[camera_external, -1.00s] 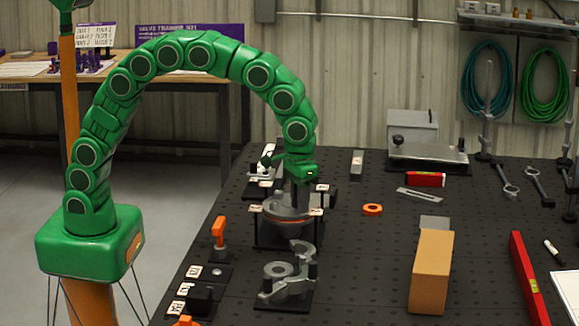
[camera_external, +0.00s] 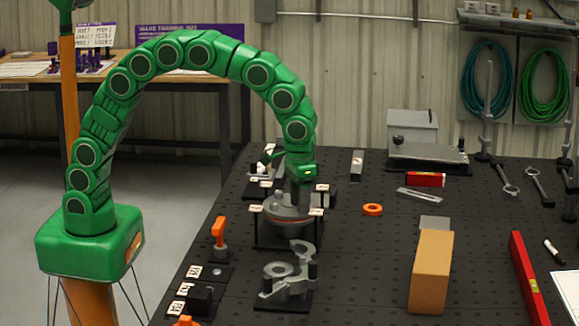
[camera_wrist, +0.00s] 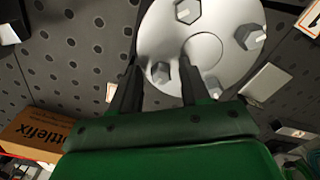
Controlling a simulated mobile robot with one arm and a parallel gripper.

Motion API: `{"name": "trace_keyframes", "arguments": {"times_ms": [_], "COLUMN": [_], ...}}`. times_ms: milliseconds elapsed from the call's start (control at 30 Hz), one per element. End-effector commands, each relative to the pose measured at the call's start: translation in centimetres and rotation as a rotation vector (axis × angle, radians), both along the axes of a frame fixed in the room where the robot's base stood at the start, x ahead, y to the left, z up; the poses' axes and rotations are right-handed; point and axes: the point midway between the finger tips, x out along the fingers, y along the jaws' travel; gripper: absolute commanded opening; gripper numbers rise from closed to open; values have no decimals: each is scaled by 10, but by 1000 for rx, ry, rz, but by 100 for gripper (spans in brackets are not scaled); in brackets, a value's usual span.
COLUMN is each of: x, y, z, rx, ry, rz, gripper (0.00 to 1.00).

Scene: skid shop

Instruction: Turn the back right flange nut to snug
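The flange (camera_wrist: 222,62) is a round silver disc with hex nuts on its face, in the wrist view. One nut (camera_wrist: 160,72) lies between the two dark fingers of my gripper (camera_wrist: 160,68). The fingers are apart, with a gap visible on each side of this nut; I cannot tell whether they reach down beside it. Other nuts (camera_wrist: 188,11) (camera_wrist: 250,37) stand at the top and right of the disc. In the external view my gripper (camera_external: 299,196) points down over the flange assembly (camera_external: 287,216) on the dark table. The nuts are too small to tell there, so I cannot match the back right one.
Small labels stand on posts around the flange, one at its right (camera_external: 316,211). A grey bracket part (camera_external: 288,272) sits in front. An orange clamp (camera_external: 219,232) is at left, an orange ring (camera_external: 372,209) at right. A cardboard box (camera_external: 432,272) stands front right.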

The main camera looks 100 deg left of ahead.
Motion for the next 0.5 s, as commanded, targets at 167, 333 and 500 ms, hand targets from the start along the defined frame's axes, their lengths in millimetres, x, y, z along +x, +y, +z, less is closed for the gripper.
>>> {"name": "trace_keyframes", "arguments": {"times_ms": [167,333,500], "x": [0,-1,0], "y": [0,0,0], "z": [-1,0,10], "rx": [0,0,0], "ry": [2,4,2], "rz": [0,0,0], "gripper": [49,49,49]}}
